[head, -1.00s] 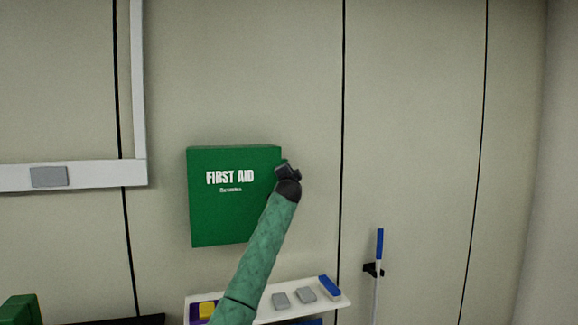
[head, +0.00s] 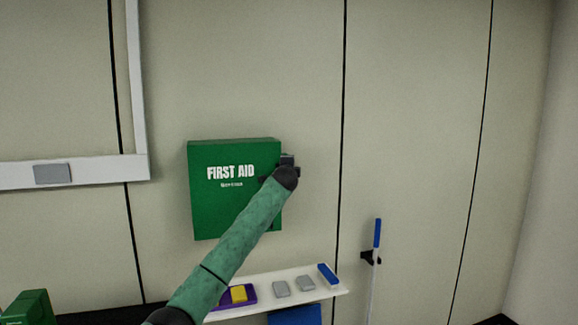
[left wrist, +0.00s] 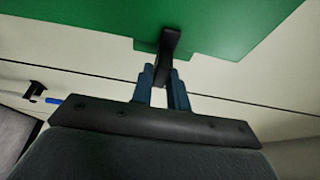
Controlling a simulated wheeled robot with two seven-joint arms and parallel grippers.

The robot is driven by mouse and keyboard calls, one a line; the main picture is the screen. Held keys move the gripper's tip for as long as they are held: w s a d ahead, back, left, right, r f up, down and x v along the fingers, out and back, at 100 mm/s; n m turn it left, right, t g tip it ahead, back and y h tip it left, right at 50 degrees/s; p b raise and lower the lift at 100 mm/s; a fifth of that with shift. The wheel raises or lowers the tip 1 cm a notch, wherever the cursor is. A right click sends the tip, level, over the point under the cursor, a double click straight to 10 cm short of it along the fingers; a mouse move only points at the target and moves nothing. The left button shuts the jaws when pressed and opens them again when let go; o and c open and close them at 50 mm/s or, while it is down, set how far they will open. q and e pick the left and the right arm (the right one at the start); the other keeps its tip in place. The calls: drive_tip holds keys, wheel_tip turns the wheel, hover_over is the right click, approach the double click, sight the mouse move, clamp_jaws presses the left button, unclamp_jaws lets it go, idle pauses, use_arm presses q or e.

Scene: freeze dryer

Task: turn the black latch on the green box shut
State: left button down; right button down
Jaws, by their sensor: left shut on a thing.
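The green box (head: 215,205), marked FIRST AID, hangs on the wall in the head view. Its lower face also shows at the top of the left wrist view (left wrist: 225,25). My left gripper (head: 286,160) is at the box's right edge. In the left wrist view its two blue-grey fingers (left wrist: 164,85) are shut on the black latch (left wrist: 170,42), which sticks out from the green box's edge. In the head view my wrist and gripper hide the latch. My right gripper is in neither view.
Below the box is a white shelf (head: 262,290) with a yellow and purple item (head: 238,294), grey blocks (head: 305,283) and a blue block (head: 327,274). A blue-topped pole (head: 377,235) stands to the right. The wall around the box's right side is clear.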

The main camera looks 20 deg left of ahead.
use_arm(q)
drive_tip(key=shift+f, duration=0.1)
drive_tip(key=c, duration=1.4)
unclamp_jaws()
drive_tip(key=shift+w+d, duration=0.1)
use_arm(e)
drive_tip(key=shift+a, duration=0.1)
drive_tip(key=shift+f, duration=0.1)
